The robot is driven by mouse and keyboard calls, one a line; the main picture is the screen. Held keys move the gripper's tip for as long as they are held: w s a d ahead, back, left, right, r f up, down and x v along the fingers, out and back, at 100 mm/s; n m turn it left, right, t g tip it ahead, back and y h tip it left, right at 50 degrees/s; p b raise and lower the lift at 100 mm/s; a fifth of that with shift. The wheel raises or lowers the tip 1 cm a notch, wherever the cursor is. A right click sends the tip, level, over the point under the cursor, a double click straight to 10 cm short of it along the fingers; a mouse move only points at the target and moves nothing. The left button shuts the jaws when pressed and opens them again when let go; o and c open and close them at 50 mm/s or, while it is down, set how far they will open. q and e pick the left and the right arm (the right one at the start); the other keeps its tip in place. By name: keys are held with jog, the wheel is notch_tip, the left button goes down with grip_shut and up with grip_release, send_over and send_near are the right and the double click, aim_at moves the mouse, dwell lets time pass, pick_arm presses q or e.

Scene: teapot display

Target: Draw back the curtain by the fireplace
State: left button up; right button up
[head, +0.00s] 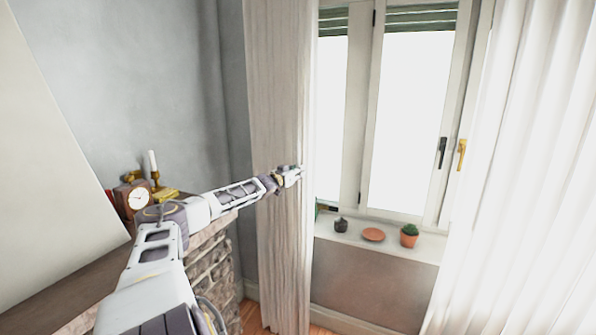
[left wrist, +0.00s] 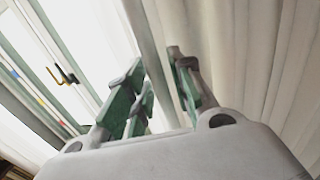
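The curtain by the fireplace (head: 276,90) is a pale, pleated cloth hanging full length at the left side of the window, in a narrow bunch. My left gripper (head: 297,172) is at this curtain's right-hand part, about mid-height, in the head view. In the left wrist view, the green-padded fingers of my left gripper (left wrist: 158,60) stand apart, with pale curtain cloth (left wrist: 225,40) close behind and beside them. I cannot tell whether a fold lies between the fingers. The brick fireplace (head: 212,272) is left of the curtain, partly hidden by my left arm. My right gripper is out of view.
A clock (head: 138,199) and a white candle (head: 153,163) stand on the mantel near my left arm. The sill (head: 395,246) holds a dark pot (head: 341,225), a terracotta dish (head: 373,234) and a potted cactus (head: 409,236). Another white curtain (head: 530,170) hangs at right.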

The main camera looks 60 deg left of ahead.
aim_at(298, 147)
pick_arm(q)
jog(key=shift+o, duration=0.4)
jog(key=shift+r, duration=0.6)
jog(key=shift+r, duration=4.7)
jog(key=shift+s, duration=0.1)
